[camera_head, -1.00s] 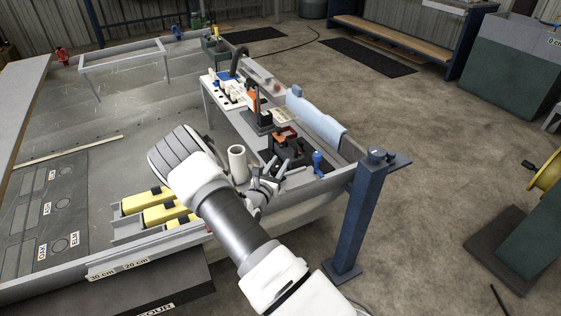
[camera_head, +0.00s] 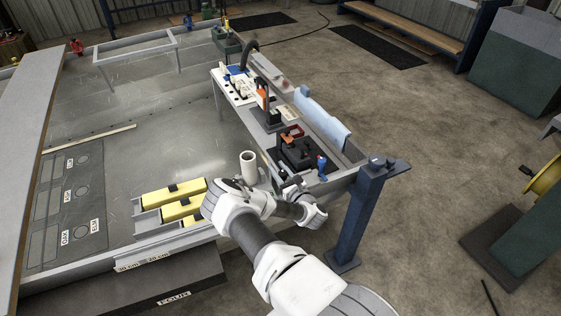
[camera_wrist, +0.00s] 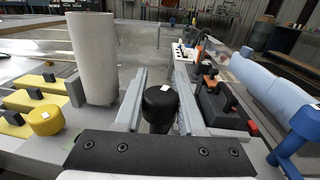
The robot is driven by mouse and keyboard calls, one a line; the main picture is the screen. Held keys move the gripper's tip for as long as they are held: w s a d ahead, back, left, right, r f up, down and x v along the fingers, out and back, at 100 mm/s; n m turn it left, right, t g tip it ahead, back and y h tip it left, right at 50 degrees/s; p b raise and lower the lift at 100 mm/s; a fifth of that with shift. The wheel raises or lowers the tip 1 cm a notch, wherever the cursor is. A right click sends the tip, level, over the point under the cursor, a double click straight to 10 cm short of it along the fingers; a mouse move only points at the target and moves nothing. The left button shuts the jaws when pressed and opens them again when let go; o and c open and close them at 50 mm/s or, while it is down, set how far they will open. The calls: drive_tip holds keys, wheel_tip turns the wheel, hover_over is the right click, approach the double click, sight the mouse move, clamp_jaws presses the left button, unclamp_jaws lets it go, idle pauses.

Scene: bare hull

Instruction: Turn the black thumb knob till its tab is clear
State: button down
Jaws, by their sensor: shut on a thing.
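The black thumb knob (camera_wrist: 160,108) is an upright, round-topped cylinder with a small pale mark on its top, at the middle of the wrist view. My gripper (camera_wrist: 161,78) has one pale finger on each side of it and is shut on it. The knob's tab is not visible; the knob's lower part is hidden by my gripper's dark palm plate. In the head view my gripper (camera_head: 288,184) is low at the near end of the bench, partly covered by my own wrist, and I cannot make out the knob there.
A black box-shaped tool (camera_wrist: 222,104) and a blue fitting (camera_wrist: 302,132) stand close on the right. A blue post (camera_head: 362,215) rises at the bench corner.

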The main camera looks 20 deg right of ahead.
drive_tip(key=n+y, duration=0.1)
drive_tip(key=n+y+p, duration=0.1)
drive_tip(key=y, duration=0.1)
drive_tip(key=g+y, duration=0.1)
drive_tip(key=shift+s+a+n+y, duration=0.15)
drive_tip(key=shift+a+n+y, duration=0.15)
drive_tip(key=shift+a+n, duration=0.1)
drive_tip(key=shift+a+n+g+y+p, duration=0.15)
drive_tip(key=shift+n+g+y+p, duration=0.2)
drive_tip(key=shift+n+y, duration=0.4)
drive_tip(key=shift+y, duration=0.25)
drive_tip(key=c, duration=0.5)
unclamp_jaws()
drive_tip(key=shift+s, duration=0.1)
